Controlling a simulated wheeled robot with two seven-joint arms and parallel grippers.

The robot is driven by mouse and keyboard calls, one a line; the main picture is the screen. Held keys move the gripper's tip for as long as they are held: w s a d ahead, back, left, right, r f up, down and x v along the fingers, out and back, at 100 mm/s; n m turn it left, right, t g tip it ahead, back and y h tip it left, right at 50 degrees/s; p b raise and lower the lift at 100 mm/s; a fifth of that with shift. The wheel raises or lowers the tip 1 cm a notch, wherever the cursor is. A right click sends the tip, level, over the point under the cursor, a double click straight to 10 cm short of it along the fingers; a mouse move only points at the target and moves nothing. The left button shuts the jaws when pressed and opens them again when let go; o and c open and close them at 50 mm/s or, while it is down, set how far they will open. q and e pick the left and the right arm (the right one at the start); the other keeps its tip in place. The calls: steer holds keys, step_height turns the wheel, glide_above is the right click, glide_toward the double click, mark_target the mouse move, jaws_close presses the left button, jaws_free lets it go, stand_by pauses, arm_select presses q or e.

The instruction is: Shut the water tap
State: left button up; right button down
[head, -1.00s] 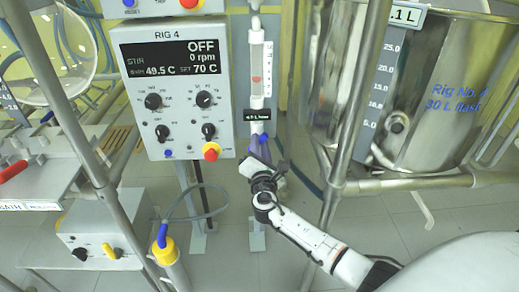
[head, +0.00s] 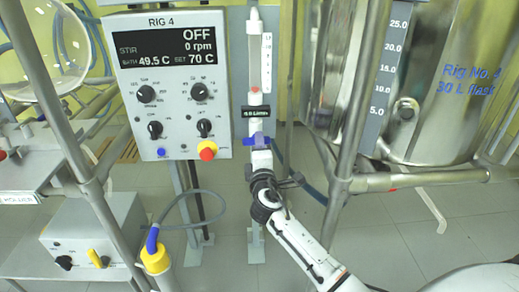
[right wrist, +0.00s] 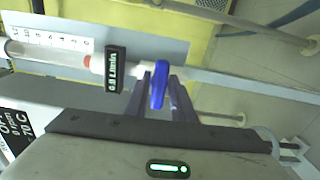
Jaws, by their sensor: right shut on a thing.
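The water tap's blue handle (head: 248,141) is on the white upright pipe below the flow meter, right of the Rig 4 control box. It lies crosswise to the pipe. In the right wrist view the handle (right wrist: 158,84) sits between the two fingers, also across the pipe. My right gripper (head: 261,148) reaches up from below and is shut on the handle; its fingers (right wrist: 160,95) partly hide the tap body. The flow meter (head: 255,60) has a red float near the bottom of its tube. My left gripper is not in view.
The control box (head: 175,85) reads OFF, 0 rpm, with a red-and-yellow button low on its right. A steel post (head: 352,130) and a metal vessel (head: 430,120) stand to the right. A blue-plugged yellow socket (head: 156,255) is at lower left.

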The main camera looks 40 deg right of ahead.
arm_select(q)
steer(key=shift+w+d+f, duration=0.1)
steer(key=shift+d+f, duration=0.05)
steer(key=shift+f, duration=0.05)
arm_select(e)
steer(key=shift+f+m, duration=0.1)
steer(key=shift+m, duration=0.2)
steer(key=c, duration=1.6)
jaws_free()
steer(key=shift+c, duration=0.2)
steer(key=shift+s+a, duration=0.1)
steer(key=shift+s, duration=0.05)
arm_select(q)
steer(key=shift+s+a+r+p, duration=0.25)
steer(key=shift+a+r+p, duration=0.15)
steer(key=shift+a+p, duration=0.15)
arm_select(e)
steer(key=v, duration=1)
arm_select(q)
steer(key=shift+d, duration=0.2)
